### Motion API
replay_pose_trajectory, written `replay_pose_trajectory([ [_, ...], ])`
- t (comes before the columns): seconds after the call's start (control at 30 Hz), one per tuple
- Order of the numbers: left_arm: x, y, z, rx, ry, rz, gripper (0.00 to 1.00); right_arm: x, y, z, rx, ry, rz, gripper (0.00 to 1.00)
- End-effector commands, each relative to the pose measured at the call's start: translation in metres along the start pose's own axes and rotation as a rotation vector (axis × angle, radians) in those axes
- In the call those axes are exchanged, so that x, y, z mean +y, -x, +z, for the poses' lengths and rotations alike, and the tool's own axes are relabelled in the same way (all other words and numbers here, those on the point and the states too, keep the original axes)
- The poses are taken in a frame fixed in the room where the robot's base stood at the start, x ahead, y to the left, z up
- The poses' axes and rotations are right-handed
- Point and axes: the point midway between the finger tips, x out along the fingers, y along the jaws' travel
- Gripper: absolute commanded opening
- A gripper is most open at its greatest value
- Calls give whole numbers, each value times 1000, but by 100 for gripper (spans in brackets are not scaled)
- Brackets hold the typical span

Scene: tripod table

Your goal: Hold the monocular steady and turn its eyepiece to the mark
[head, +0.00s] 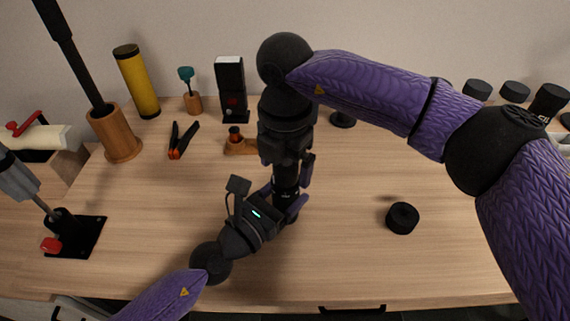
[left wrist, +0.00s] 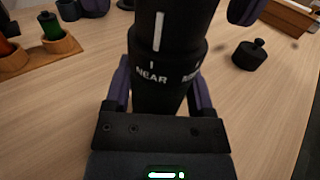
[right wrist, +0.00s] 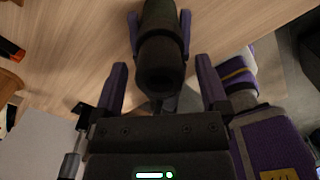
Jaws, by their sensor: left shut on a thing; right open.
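The black monocular (head: 287,180) stands upright in the middle of the table. My left gripper (head: 283,197) is shut on its lower body from the front left. In the left wrist view the monocular (left wrist: 165,95) shows the word NEAR with a small tick above it, and part of a second label to the right. A white line on the ring above, the eyepiece (left wrist: 158,32), stands close over the NEAR tick. My right gripper (head: 287,160) is open above, pointing down. In the right wrist view the eyepiece end (right wrist: 160,75) lies between its spread fingers, with gaps on both sides.
A black round cap (head: 402,218) lies on the clear right part of the table. A black plate with a red knob (head: 77,236) is at left.

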Motion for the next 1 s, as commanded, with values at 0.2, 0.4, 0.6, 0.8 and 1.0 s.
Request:
replay_pose_trajectory([
  [0.2,0,0,0,0,0,0,0,0,-7,0,0,0,0,94],
  [0.4,0,0,0,0,0,0,0,0,-7,0,0,0,0,75],
  [0.6,0,0,0,0,0,0,0,0,-6,0,0,0,0,33],
  [0.8,0,0,0,0,0,0,0,0,-6,0,0,0,0,0],
  [1.0,0,0,0,1,0,0,0,0,-6,0,0,26,1,0],
])
